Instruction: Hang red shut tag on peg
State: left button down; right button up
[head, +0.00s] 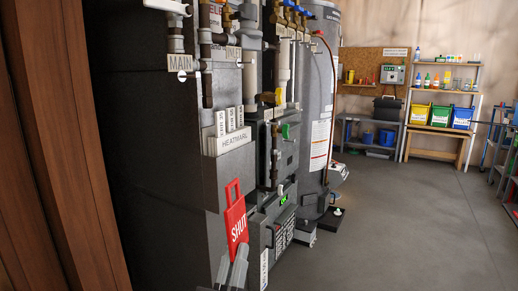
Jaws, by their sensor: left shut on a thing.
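The red tag (236,220) with "SHUT" in white letters and a loop-shaped top is in the lower middle of the head view, tilted slightly. My left gripper (234,258) comes up from the bottom edge and is shut on the tag's lower end, with the loop upward. The tag is in front of the dark grey furnace cabinet (150,150). A small pale round knob (182,76) shows just below the "MAIN" label (180,62), above and left of the tag; I cannot tell whether it is the peg. My right gripper is not in view.
A holder with white cards (230,143) sits on the cabinet above the tag. Pipes and valves run above and behind it. A grey tank (318,100) stands farther back. A brown wooden panel (50,150) fills the left edge. The floor (400,230) at right is clear.

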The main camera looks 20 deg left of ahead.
pick_arm(q)
jog(key=w+r+n+g+y+p, duration=0.2)
jog(key=r+p, duration=0.4)
jog(key=r, duration=0.5)
jog(key=w+a+r+n+g+y+p, duration=0.1)
jog(key=w+r+n+g+y+p, duration=0.1)
jog(key=r, duration=0.8)
jog(key=w+n+y+p, duration=0.1)
jog(key=w+n+p, duration=0.1)
jog(key=w+p, duration=0.1)
jog(key=shift+a+r+n+p, duration=0.25)
jog(key=shift+r+n+p, duration=0.15)
jog(key=shift+p, duration=0.5)
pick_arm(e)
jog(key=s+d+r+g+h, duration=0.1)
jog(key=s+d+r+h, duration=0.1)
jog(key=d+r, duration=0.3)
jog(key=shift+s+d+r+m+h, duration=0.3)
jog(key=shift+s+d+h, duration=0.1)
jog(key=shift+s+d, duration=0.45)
pick_arm(q)
jog(key=w+a+f+b, duration=0.1)
jog(key=a+f, duration=0.1)
jog(key=a, duration=0.7)
jog(key=shift+a, duration=0.25)
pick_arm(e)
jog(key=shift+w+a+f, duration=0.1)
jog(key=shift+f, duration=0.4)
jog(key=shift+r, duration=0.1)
